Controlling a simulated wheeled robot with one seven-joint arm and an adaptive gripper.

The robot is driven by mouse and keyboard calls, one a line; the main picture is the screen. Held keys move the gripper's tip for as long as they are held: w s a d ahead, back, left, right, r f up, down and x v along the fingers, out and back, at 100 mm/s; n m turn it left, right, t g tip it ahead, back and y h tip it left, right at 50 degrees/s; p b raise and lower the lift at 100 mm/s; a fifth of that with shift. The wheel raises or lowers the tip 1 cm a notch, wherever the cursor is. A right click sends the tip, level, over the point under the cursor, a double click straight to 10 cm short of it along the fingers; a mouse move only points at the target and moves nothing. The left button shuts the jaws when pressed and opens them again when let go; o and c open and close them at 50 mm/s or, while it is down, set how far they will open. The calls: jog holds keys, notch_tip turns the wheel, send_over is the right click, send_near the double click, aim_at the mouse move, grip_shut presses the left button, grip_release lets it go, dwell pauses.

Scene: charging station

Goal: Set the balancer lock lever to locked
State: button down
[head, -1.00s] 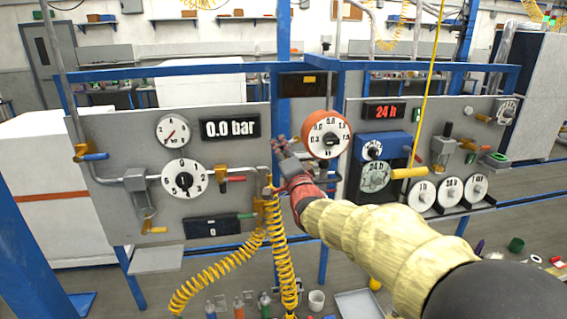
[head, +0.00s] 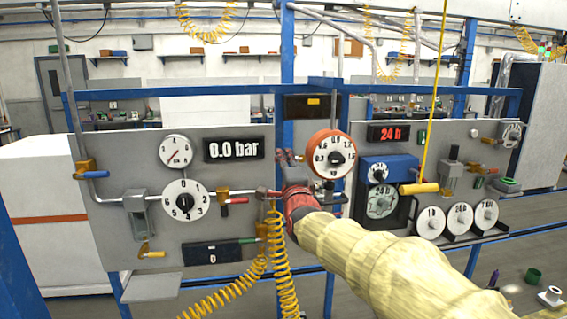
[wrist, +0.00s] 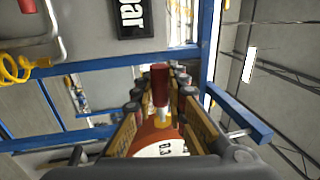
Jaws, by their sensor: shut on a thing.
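The balancer (head: 318,146) is an orange-red round housing with a white numbered dial, mounted by the blue post in the middle of the head view. Part of it shows low in the wrist view (wrist: 150,135). The lock lever has a red grip (wrist: 160,78) and a pale and yellow lower part, seen upright in the wrist view between my fingers. My gripper (head: 287,158) is just left of the balancer, and in the wrist view (wrist: 160,92) its two fingers flank the lever and are shut on it. In the head view my gripper hides the lever.
A grey panel with dials, valves and a 0.0 bar display (head: 233,149) stands to the left. Another with a 24 h display (head: 388,133) and a blue box (head: 385,165) stands to the right. Yellow coiled hoses (head: 280,260) hang close below my gripper. Blue frame bars surround the balancer.

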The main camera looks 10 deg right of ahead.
jog(key=shift+f, duration=0.1)
jog(key=c, duration=2.1)
grip_release()
jog(key=s, duration=0.4)
jog(key=s+f, duration=0.1)
jog(key=s, duration=0.3)
jog(key=s+f, duration=0.1)
jog(key=s, duration=0.2)
jog(key=shift+s+f, duration=0.1)
jog(key=shift+s, duration=0.3)
